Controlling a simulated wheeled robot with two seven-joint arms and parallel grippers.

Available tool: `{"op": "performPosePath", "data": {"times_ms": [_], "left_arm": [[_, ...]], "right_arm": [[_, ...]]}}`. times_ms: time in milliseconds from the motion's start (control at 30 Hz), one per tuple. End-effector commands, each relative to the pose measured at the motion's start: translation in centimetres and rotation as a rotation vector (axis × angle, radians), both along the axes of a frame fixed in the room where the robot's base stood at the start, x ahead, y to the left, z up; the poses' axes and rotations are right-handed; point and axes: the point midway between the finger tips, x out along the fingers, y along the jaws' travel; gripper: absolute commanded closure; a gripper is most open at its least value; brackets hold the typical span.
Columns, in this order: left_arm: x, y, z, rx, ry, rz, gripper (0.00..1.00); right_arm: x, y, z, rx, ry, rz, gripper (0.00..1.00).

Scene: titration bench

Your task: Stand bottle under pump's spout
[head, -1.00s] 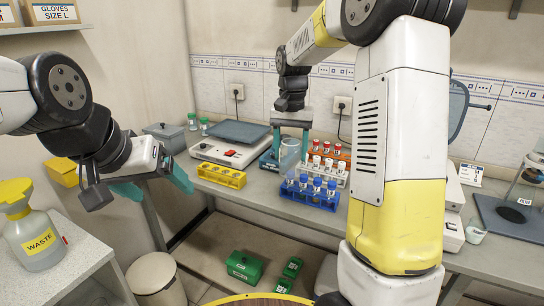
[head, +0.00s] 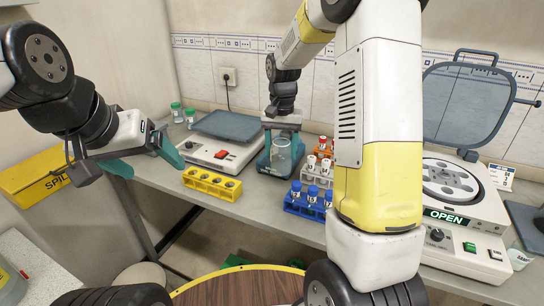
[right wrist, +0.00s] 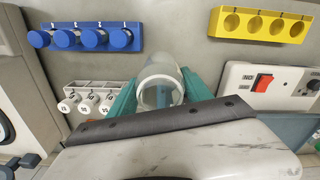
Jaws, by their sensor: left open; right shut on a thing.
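My right gripper (head: 281,132) is shut on a clear, open-mouthed vessel (head: 281,156), which seems to be the bottle. The right wrist view shows the vessel (right wrist: 160,84) between the two teal fingers. A teal device (head: 263,168) with lettering on its front stands at the same spot on the bench, partly behind the vessel. It may be the pump, but I see no clear spout; the gripper hides part of it. I cannot tell whether the vessel touches anything below. My left gripper (head: 143,164) is open and empty at the left, away from the vessel.
An open-lidded centrifuge (head: 462,215) stands at the right.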

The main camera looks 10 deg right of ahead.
Motion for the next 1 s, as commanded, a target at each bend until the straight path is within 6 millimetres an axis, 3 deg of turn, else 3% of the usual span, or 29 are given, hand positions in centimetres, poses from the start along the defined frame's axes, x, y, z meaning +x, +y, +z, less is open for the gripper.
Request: {"op": "performPosePath", "data": {"times_ms": [200, 367, 600, 967, 1000], "left_arm": [[0.0, 0.0, 0.0, 0.0, 0.0, 0.0, 0.18], [0.0, 0.0, 0.0, 0.0, 0.0, 0.0, 0.18], [0.0, 0.0, 0.0, 0.0, 0.0, 0.0, 0.18], [0.0, 0.0, 0.0, 0.0, 0.0, 0.0, 0.18], [0.0, 0.0, 0.0, 0.0, 0.0, 0.0, 0.18]], "right_arm": [[-0.1, 0.0, -4.0, 0.0, 0.003, 0.0, 0.82], [0.0, 0.0, -5.1, -0.001, 0.001, 0.0, 0.82], [-0.1, 0.0, -8.2, 0.0, 0.002, 0.0, 0.82], [0.0, 0.0, -8.7, -0.001, 0.0, 0.0, 0.82], [0.0, 0.0, -8.8, -0.001, 0.0, 0.0, 0.41]]}}
